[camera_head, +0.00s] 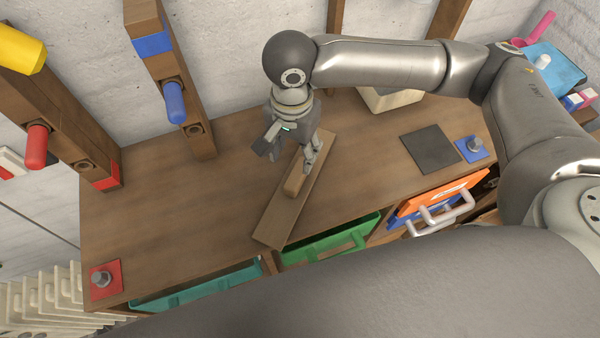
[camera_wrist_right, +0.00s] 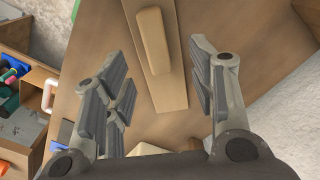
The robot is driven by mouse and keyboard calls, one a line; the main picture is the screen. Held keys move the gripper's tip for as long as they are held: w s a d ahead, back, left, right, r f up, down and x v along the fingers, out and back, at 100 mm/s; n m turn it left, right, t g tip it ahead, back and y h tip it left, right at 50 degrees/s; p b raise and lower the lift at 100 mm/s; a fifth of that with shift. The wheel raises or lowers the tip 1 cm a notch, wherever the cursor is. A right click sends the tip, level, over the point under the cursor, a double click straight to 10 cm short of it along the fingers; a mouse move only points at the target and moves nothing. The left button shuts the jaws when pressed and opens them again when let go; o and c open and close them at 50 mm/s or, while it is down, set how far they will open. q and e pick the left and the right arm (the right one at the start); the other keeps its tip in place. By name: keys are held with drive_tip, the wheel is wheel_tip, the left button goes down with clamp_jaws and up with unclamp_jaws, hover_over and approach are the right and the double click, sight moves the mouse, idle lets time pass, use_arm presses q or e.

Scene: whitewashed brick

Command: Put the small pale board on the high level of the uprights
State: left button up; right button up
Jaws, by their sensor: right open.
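The small pale board (camera_head: 277,222) lies flat and slantwise on the wooden workbench, with a raised wooden grip block (camera_head: 296,180) along its middle. My right gripper (camera_head: 289,152) is open over the board's far part, its fingers to either side. In the right wrist view the board (camera_wrist_right: 168,94) and its block (camera_wrist_right: 153,40) run between the spread fingers (camera_wrist_right: 160,98); I cannot tell whether they touch. One upright (camera_head: 178,70) has a blue peg (camera_head: 175,103). Another upright (camera_head: 75,125) has a red peg (camera_head: 37,146) and, higher, a yellow peg (camera_head: 22,50). My left gripper is out of view.
A dark square pad (camera_head: 430,150) and a blue plate with a bolt (camera_head: 473,148) lie to the right. A red plate with a bolt (camera_head: 104,279) is front left. Green drawers (camera_head: 335,240) line the front.

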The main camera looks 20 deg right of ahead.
sight(297, 172)
wheel_tip(297, 172, down, 4)
drive_tip(key=shift+s+r, duration=0.1)
drive_tip(key=shift+r, duration=0.15)
drive_tip(key=f, duration=0.1)
drive_tip(key=f+p, duration=0.1)
drive_tip(key=f, duration=0.2)
drive_tip(key=shift+s+d+f, duration=0.15)
drive_tip(key=shift+d+f, duration=0.15)
drive_tip(key=shift+f, duration=0.4)
drive_tip(key=shift+c, duration=0.3)
clamp_jaws()
